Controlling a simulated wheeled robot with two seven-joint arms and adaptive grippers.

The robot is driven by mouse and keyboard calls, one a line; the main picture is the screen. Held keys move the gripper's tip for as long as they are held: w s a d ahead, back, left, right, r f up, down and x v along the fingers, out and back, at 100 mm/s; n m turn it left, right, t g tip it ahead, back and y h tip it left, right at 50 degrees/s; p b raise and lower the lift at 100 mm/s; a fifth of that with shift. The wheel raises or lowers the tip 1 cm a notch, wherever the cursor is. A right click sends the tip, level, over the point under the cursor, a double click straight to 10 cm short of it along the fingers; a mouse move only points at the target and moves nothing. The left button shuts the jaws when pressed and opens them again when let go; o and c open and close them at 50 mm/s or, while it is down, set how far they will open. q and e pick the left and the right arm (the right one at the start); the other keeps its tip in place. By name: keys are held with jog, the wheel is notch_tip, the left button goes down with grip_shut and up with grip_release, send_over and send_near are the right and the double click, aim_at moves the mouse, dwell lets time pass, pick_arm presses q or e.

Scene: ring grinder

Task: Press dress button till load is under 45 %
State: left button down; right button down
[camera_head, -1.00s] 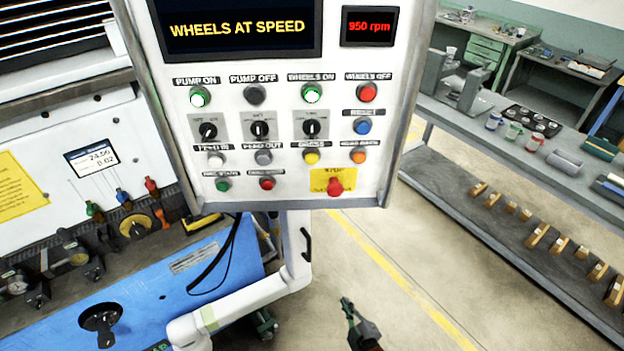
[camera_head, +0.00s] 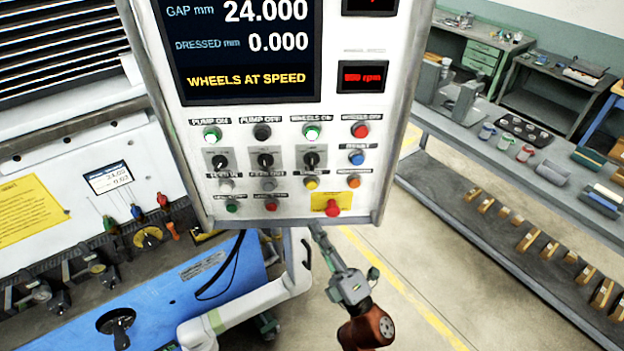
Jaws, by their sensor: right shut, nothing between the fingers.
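The yellow dress button (camera_head: 312,183) is on the white control panel (camera_head: 345,105), in the row under the black rotary knobs. The panel's screen (camera_head: 245,45) reads gap 24.000 mm, dressed 0.000 mm and WHEELS AT SPEED. No load figure shows in the visible part of the screen. My right gripper (camera_head: 317,228) is shut and empty, pointing up just below the panel's lower edge, below the red stop button (camera_head: 332,208). It is apart from the dress button. My left gripper is not in view.
The feed in button (camera_head: 226,185), feed out button (camera_head: 269,185) and orange button (camera_head: 354,181) flank the dress button. The red rpm display (camera_head: 362,77) is blurred. A grey bench (camera_head: 480,135) stands right. The blue machine bed (camera_head: 180,290) lies lower left.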

aim_at(312, 185)
jog(key=shift+s+a+r+n+y, duration=0.1)
jog(key=shift+s+r+n+y, duration=0.15)
jog(key=shift+r, duration=0.35)
jog(key=shift+s+r+n+y, duration=0.15)
jog(key=shift+s+r, duration=0.2)
jog(key=shift+r, duration=0.25)
jog(key=shift+w, duration=0.15)
jog(key=w, duration=0.8)
jog(key=shift+w+a, duration=0.25)
jog(key=shift+w, duration=0.05)
jog(key=shift+b, duration=0.3)
jog(key=shift+w, duration=0.45)
jog(key=shift+w, duration=0.5)
dwell(0.8)
jog(key=shift+s, duration=0.95)
